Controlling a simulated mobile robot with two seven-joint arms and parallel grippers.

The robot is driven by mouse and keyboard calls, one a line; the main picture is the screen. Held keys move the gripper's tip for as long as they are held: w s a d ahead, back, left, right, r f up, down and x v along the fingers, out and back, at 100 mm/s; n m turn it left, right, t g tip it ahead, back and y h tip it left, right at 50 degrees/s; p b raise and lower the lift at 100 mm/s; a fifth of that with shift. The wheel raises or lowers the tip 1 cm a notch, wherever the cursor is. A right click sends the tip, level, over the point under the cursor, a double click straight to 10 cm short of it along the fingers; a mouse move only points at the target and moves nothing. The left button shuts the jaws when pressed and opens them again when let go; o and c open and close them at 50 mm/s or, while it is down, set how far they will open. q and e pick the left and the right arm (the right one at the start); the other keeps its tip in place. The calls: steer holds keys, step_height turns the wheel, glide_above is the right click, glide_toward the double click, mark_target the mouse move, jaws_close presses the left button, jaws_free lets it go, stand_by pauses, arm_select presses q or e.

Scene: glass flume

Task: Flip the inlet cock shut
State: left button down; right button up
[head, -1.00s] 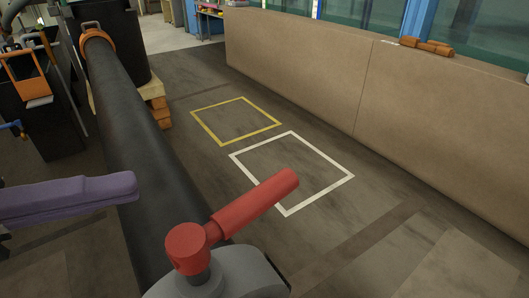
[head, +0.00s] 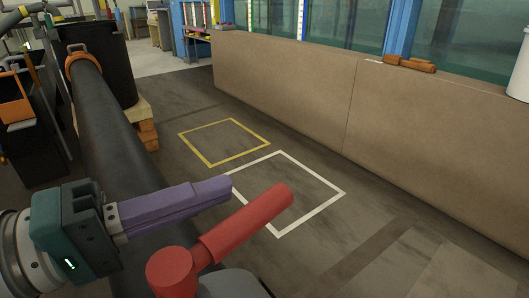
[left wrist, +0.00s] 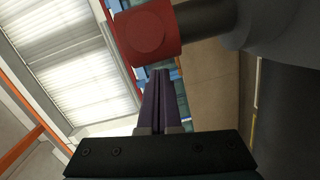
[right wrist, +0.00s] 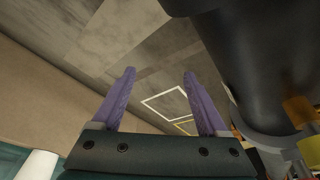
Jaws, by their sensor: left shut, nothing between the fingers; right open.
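The inlet cock has a red lever (head: 245,225) with a round red hub on a grey body (head: 232,284), at the bottom of the head view. My right gripper (right wrist: 160,73) is open and empty, away from the lever.
A long brown wall panel (head: 280,95) stands at the right below the glass, with an orange piece (head: 410,63) on top. Yellow (head: 208,165) and white (head: 320,210) squares mark clear floor. A dark barrel (head: 100,60) on a pallet stands behind the pipe.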

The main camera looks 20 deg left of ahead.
mark_target(230, 235)
arm_select(q)
steer(key=shift+s+d+f, duration=0.15)
steer(key=shift+s+d, duration=0.2)
steer(key=shift+d, duration=0.25)
steer(key=shift+d+m+g+h+b, duration=0.5)
steer(key=shift+d+g+h+b, duration=0.1)
steer(key=shift+b, duration=0.2)
steer(key=shift+s, duration=0.1)
